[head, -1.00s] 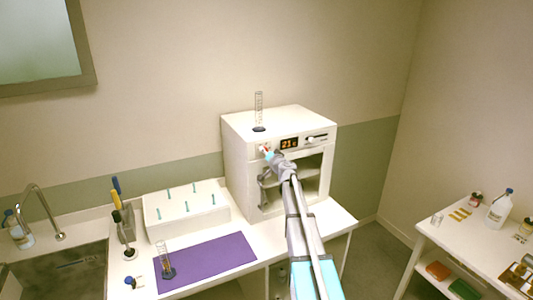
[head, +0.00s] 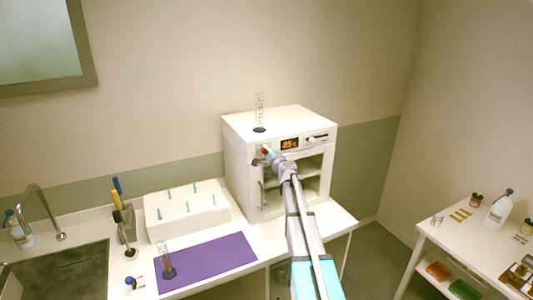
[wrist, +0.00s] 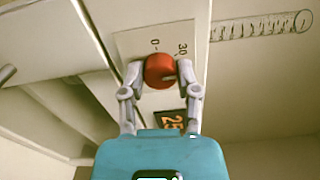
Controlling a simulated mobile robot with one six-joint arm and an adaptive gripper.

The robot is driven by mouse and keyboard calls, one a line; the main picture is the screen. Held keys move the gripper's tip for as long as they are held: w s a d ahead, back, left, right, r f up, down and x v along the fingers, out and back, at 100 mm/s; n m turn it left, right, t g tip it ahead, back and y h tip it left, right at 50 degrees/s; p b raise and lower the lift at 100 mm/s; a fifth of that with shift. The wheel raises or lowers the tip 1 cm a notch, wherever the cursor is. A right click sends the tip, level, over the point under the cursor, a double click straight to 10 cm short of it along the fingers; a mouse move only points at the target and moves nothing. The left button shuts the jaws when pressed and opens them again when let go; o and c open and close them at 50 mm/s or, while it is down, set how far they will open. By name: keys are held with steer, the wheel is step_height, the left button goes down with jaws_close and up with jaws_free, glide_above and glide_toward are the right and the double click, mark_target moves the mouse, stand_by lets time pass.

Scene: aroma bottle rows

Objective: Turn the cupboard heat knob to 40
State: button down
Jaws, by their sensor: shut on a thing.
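The white heating cupboard (head: 240,160) stands on the counter in the head view. Its display (head: 289,144) reads about 25 and also shows, sideways, in the wrist view (wrist: 171,121). The red heat knob (wrist: 160,71) sits on a pale dial plate (wrist: 130,43) with the marks 0 and 30 visible; other marks are hidden. My gripper (wrist: 160,73) is shut on the knob, one finger on each side. In the head view my gripper (head: 268,156) is at the cupboard's upper front left, largely covering the knob.
A glass cylinder (head: 259,112) stands on top of the cupboard. A purple mat (head: 215,260) with another cylinder (head: 168,262) and a white peg rack (head: 185,215) lie to the left. A slider (head: 317,138) is right of the display.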

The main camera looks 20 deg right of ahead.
steer(key=m, duration=0.6)
steer(key=shift+r+m, duration=0.1)
steer(key=shift+m, duration=0.2)
stand_by(0.4)
steer(key=shift+c, duration=1.7)
jaws_free()
steer(key=s, duration=1.2)
steer(key=shift+d, duration=0.25)
